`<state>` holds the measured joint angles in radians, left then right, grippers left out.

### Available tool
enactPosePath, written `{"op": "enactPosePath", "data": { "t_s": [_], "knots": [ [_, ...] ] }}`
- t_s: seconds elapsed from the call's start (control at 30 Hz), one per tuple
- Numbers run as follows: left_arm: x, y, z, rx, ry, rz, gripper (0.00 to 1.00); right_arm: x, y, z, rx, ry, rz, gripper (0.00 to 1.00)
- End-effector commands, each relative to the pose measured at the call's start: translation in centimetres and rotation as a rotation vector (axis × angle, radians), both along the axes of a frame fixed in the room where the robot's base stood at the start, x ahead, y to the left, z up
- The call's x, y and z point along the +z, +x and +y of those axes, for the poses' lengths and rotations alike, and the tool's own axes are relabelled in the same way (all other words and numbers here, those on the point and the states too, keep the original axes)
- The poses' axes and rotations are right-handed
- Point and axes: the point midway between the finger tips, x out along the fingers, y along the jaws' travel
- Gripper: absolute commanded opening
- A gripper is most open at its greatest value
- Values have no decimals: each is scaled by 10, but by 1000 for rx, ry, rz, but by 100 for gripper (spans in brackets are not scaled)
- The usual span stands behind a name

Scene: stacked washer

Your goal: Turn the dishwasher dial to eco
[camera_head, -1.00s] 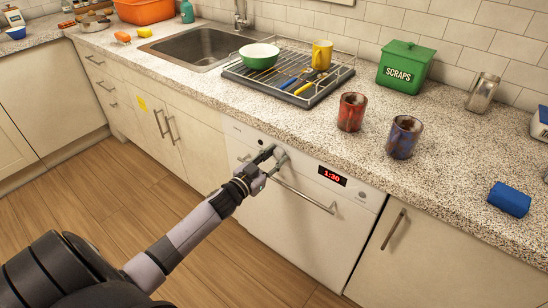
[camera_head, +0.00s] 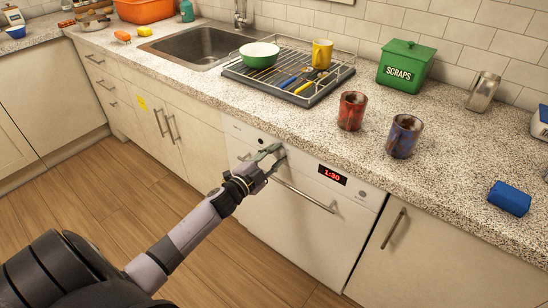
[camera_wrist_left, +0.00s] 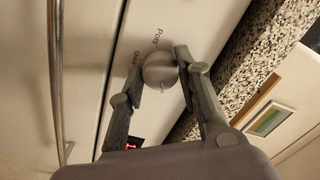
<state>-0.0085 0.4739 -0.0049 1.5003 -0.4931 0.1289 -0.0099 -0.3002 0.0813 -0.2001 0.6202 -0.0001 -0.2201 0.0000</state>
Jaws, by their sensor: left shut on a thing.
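The white dishwasher (camera_head: 305,230) is built in under the counter, its door closed. Its display (camera_head: 332,175) reads 1:30 in red. My left gripper (camera_head: 268,152) is at the control strip, left of the display, and hides the dial in the head view. In the left wrist view the round grey dial (camera_wrist_left: 160,70) sits between the two fingers of my left gripper (camera_wrist_left: 160,75), which are shut on it. Printed words, one like "Pots", show beside the dial; I see no readable "eco". My right gripper is not in view.
The dishwasher's bar handle (camera_head: 305,195) runs below the control strip. On the counter above stand a red cup (camera_head: 351,111), a blue cup (camera_head: 404,136), a dish rack (camera_head: 285,90) and a green scraps bin (camera_head: 405,66). The floor in front is clear.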

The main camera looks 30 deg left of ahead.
Motion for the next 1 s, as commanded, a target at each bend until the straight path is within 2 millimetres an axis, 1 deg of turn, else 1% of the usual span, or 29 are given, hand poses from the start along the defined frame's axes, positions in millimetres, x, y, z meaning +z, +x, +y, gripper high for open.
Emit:
{"op": "enactPosePath", "data": {
  "t_s": [0.23,0.7,0.73,1.0],
  "knots": [
    [0,0,1,1,62,-5,4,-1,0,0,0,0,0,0],
    [1,0,1,1,74,-6,4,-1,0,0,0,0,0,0],
    [1,0,1,1,74,-6,33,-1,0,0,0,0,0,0],
    [0,0,0,1,73,-7,51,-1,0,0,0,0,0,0]
  ]
}}
